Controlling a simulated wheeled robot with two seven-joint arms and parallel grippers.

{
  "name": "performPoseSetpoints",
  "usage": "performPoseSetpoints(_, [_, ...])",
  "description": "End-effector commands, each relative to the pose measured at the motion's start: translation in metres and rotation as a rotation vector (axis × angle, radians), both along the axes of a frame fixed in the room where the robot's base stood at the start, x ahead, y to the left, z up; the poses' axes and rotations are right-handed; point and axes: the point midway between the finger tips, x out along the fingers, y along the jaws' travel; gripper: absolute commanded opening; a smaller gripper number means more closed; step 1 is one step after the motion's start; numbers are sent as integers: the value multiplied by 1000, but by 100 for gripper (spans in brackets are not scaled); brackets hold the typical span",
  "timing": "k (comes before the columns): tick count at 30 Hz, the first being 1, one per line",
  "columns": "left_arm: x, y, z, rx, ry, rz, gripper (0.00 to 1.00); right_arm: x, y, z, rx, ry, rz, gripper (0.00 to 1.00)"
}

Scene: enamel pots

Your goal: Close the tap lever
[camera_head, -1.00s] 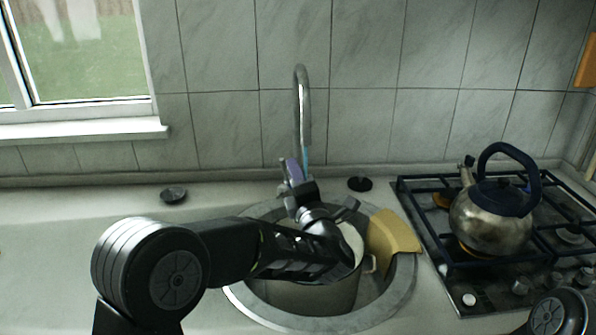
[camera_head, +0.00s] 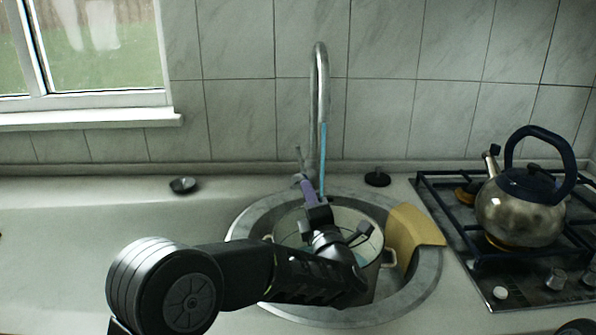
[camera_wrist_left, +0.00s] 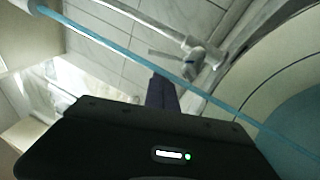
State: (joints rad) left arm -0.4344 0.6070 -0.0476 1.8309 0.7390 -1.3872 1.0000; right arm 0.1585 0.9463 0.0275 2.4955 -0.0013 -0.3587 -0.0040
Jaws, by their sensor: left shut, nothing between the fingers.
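The chrome tap (camera_head: 319,100) stands behind the sink (camera_head: 432,265). Its small lever (camera_head: 299,160) sticks up at the left of the tap's base. In the left wrist view, the lever (camera_wrist_left: 168,56) points left from the tap body. A thin blue water stream (camera_head: 323,155) runs from the spout; it also shows in the left wrist view (camera_wrist_left: 120,48). My left gripper (camera_head: 306,185) is shut and empty, with purple fingers just in front of and below the lever. A gap shows between fingertips and lever in the wrist view. My right gripper is out of view.
A pot (camera_head: 352,222) stands in the sink under the stream, partly hidden by my left arm. A yellow board or cloth (camera_head: 414,232) is at the sink's right. A kettle (camera_head: 520,210) sits on the hob (camera_head: 470,262). The left counter is mostly clear.

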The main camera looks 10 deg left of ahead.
Motion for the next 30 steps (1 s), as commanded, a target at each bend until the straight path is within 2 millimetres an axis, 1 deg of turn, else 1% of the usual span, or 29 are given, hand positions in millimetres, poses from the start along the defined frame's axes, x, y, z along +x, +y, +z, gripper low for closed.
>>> performPoseSetpoints(6, [2,1,1,0,0,1,0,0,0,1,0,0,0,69])
performPoseSetpoints(11, [13,6,4,0,-1,1,0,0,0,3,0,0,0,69])
performPoseSetpoints(14, [24,12,7,0,-1,1,0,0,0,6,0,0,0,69])
performPoseSetpoints(24, [73,38,19,1,0,2,0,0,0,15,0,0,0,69])
performPoseSetpoints(27, [82,41,20,0,0,0,0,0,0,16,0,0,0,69])
performPoseSetpoints(30, [86,44,21,0,0,0,0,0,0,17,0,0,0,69])
